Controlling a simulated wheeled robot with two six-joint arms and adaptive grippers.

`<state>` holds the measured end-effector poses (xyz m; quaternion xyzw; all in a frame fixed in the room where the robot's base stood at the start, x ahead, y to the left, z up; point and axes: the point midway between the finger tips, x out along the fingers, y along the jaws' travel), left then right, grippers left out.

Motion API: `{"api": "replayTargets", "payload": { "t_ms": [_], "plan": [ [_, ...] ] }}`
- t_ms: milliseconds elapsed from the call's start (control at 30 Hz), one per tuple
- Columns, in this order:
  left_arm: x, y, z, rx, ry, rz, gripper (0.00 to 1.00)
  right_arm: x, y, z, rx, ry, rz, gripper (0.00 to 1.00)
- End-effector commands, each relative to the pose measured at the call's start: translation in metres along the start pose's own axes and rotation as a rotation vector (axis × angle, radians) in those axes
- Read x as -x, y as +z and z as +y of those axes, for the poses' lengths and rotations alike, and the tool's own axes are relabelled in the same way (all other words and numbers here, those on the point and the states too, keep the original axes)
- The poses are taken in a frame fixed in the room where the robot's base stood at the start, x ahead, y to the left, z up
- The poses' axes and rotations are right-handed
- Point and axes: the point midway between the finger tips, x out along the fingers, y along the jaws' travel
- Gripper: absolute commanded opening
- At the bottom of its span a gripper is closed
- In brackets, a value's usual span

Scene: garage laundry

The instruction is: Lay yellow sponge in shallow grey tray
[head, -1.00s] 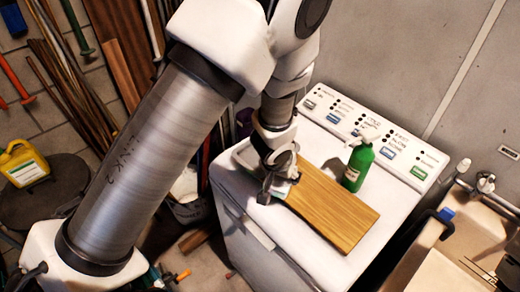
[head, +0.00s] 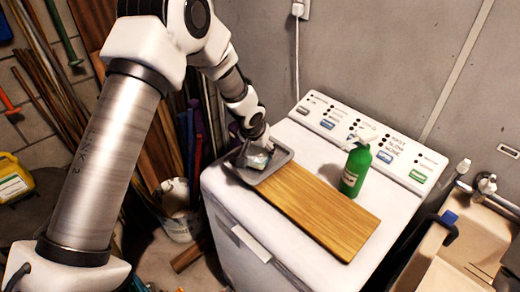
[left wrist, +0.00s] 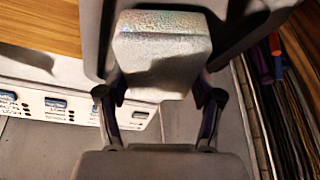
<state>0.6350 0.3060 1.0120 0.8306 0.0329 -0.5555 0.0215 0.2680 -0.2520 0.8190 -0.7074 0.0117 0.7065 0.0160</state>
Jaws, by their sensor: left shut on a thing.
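A shallow grey tray (head: 283,158) lies at the back left of the white washing machine's top, against a wooden board. My left gripper (head: 257,147) points down over the tray and is shut on a pale grey, speckled block (left wrist: 160,50), which shows between the fingers in the left wrist view. In the head view the block (head: 257,160) is small and pale, within the tray's outline. I cannot tell whether it touches the tray floor. Nothing clearly yellow and sponge-like shows on the machine; the held block looks grey, not yellow. My right gripper is not in view.
The wooden board (head: 318,212) covers the middle of the washing machine top (head: 290,240). A green spray bottle (head: 355,170) stands right of the board, near the control panel (head: 370,140). A sink (head: 470,240) is at the right. Poles and a bucket (head: 180,222) stand left.

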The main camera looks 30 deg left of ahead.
Motion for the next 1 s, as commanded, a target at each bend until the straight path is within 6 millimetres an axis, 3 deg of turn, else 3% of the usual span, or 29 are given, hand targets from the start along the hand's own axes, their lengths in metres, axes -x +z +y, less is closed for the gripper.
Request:
{"api": "replayTargets", "payload": {
  "t_ms": [67,433,467,500,533,833,933,1000],
  "plan": [
    [-0.011,0.004,0.0,0.0,0.0,0.001,0.33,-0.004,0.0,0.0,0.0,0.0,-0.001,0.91],
    [-0.016,0.006,0.001,0.0,0.001,0.003,0.33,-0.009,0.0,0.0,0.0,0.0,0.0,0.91],
    [-0.015,0.006,0.001,0.0,0.001,0.003,0.69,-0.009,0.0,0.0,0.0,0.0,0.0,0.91],
    [-0.014,0.005,0.001,0.0,0.001,0.003,0.84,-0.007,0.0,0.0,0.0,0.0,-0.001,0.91],
    [-0.014,0.005,0.001,0.0,0.001,0.003,0.91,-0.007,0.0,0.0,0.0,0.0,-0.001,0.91],
    [-0.014,0.005,0.001,0.0,0.001,0.003,0.91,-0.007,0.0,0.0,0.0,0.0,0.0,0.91],
    [-0.008,0.003,0.001,0.0,0.001,0.003,0.91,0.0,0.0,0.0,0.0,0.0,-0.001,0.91],
    [-0.002,0.004,0.001,0.002,0.001,0.005,0.91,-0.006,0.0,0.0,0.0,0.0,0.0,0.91]
  ]
}}
